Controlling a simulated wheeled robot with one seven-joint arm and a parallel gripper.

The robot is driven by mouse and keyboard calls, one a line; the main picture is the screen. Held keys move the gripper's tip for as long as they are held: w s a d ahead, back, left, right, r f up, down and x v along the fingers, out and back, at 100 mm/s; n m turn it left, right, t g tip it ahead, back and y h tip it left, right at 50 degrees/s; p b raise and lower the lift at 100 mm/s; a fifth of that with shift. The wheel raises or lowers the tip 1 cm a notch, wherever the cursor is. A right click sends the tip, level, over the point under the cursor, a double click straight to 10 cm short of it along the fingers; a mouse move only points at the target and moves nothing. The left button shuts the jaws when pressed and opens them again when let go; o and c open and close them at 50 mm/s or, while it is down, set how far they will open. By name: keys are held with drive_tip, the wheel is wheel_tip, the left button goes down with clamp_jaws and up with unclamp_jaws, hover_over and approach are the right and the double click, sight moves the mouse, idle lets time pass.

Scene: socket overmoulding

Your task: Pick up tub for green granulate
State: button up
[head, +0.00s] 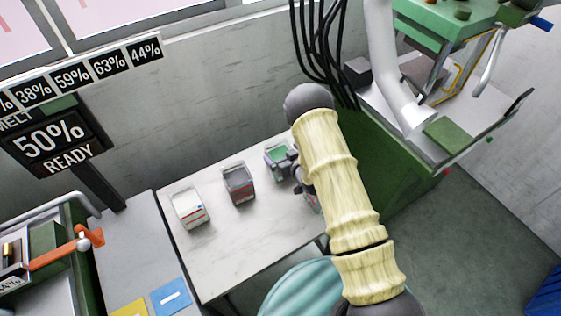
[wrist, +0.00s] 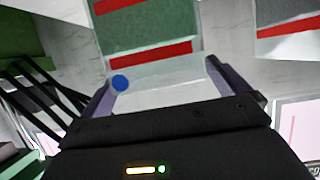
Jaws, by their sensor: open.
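The tub with green granulate (head: 275,160) stands on the pale table, at the back right of the row. In the wrist view the tub (wrist: 150,32) shows green contents, clear walls, red stripes and a blue dot. My gripper (head: 288,163) is at this tub, with part of it hidden by my arm. In the wrist view my gripper (wrist: 162,80) is open, with one dark finger on each side of the tub's near end. I cannot tell whether the fingers touch the walls.
A dark grey tub (head: 239,184) and a white tub (head: 189,208) stand to the left on the table (head: 225,250). Another tub is partly hidden behind my arm. A green machine (head: 385,160) stands close on the right. The table's front left is clear.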

drive_tip(key=shift+x, duration=1.25)
drive_tip(key=shift+r, duration=0.1)
drive_tip(key=c, duration=1.7)
drive_tip(key=shift+r, duration=0.1)
wheel_tip(320, 180, up, 10)
drive_tip(key=shift+f+b, duration=0.1)
drive_tip(key=shift+b, duration=0.85)
